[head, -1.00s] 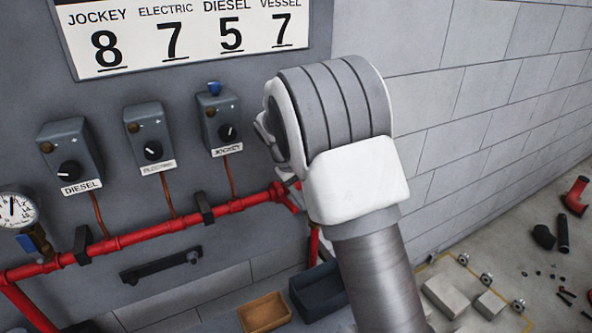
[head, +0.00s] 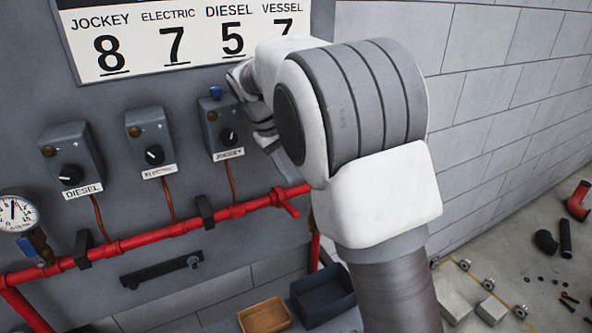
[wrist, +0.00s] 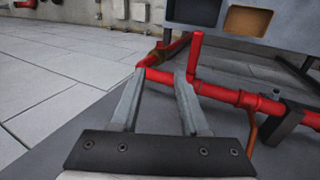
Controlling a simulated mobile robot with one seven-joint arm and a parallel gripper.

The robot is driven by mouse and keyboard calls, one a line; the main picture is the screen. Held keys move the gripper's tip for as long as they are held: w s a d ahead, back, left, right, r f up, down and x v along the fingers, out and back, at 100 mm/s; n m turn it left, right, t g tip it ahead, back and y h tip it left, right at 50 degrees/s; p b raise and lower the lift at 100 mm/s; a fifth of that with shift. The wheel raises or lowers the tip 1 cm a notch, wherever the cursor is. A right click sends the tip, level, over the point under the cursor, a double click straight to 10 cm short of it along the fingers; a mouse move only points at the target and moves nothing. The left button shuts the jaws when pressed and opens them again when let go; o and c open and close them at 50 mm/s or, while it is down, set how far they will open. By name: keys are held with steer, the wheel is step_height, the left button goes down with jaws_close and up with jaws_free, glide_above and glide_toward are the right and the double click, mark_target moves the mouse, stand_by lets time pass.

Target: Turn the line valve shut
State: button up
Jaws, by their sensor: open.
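The line valve appears to be the short red lever (head: 287,202) near the right end of the red pipe (head: 160,230). The lever slants down and right across the pipe in the head view. In the wrist view it stands up from the pipe as a red bar (wrist: 196,55), just right of the fingertips. My gripper (wrist: 160,74) is open and empty in the wrist view. Its tips overlap the pipe end in the picture, and no contact can be made out.
Jockey (head: 221,130), electric (head: 151,140) and diesel (head: 71,160) switch boxes sit above the pipe. A gauge (head: 16,213) is at far left. A dark tray (head: 322,294) and a tan tray (head: 265,316) lie below. A block wall (head: 480,90) stands at right.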

steer(key=shift+w+d+f+m, duration=0.25)
steer(key=shift+d+m, duration=0.15)
steer(key=shift+m, duration=0.3)
steer(key=c, duration=0.4)
steer(key=w+d+m, duration=0.1)
steer(key=d+m, duration=0.1)
steer(key=m, duration=0.2)
steer(key=w+d+f+m+y+b, duration=0.1)
steer(key=d+m, duration=0.2)
steer(key=m, duration=0.2)
steer(key=w+d+f+m+g+y+b, duration=0.1)
steer(key=d+m, duration=0.2)
steer(key=m, duration=0.2)
steer(key=shift+w+d, duration=0.2)
jaws_close()
steer(key=shift+s+a+f+m+y, duration=0.15)
steer(key=shift+f+m, duration=0.3)
steer(key=shift+f, duration=1.45)
steer(key=shift+a+f+m+y, duration=0.15)
steer(key=shift+f+m, duration=0.25)
steer(key=shift+f, duration=1.45)
steer(key=shift+s+a+f+m, duration=0.15)
steer(key=shift+f+m, duration=0.3)
steer(key=shift+f, duration=1.45)
